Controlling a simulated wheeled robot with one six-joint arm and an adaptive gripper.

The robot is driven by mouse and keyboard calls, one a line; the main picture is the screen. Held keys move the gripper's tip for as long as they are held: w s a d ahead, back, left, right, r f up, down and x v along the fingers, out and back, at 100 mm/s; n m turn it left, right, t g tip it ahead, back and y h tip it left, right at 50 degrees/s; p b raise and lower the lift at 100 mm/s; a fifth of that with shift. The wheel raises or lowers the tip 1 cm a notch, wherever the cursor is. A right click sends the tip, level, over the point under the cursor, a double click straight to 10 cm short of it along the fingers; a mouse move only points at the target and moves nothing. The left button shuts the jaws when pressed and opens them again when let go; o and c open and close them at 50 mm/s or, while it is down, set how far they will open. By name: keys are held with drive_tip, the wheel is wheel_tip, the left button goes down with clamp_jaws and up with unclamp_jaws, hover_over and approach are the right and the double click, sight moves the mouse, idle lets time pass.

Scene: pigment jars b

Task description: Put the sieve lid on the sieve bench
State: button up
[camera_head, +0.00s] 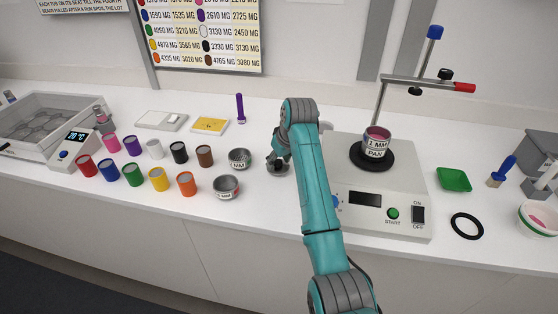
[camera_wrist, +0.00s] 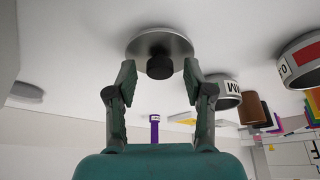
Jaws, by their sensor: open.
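The sieve lid (camera_wrist: 160,42) is a round steel disc with a black knob, seen whole in the wrist view. In the head view the lid (camera_head: 279,173) lies on the white counter, partly hidden by my gripper (camera_head: 281,155). My gripper (camera_wrist: 158,80) is open, its two fingers apart on either side of the knob; I cannot tell whether they touch anything. What looks like the sieve bench (camera_head: 378,207) is a white machine with a display, a START button and a switch. On its black round plate stands a metal sieve stack (camera_head: 376,142) labelled 1 MM and PAN.
Two steel sieves (camera_head: 239,158) (camera_head: 226,187) stand left of the lid. Several coloured jars (camera_head: 186,184) stand further left. A clamp post (camera_head: 380,105) rises behind the sieve stack. A green tray (camera_head: 453,180) and black ring (camera_head: 467,226) lie right of the machine.

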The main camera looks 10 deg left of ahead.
drive_tip(key=v, duration=1.2)
drive_tip(key=shift+a, duration=0.1)
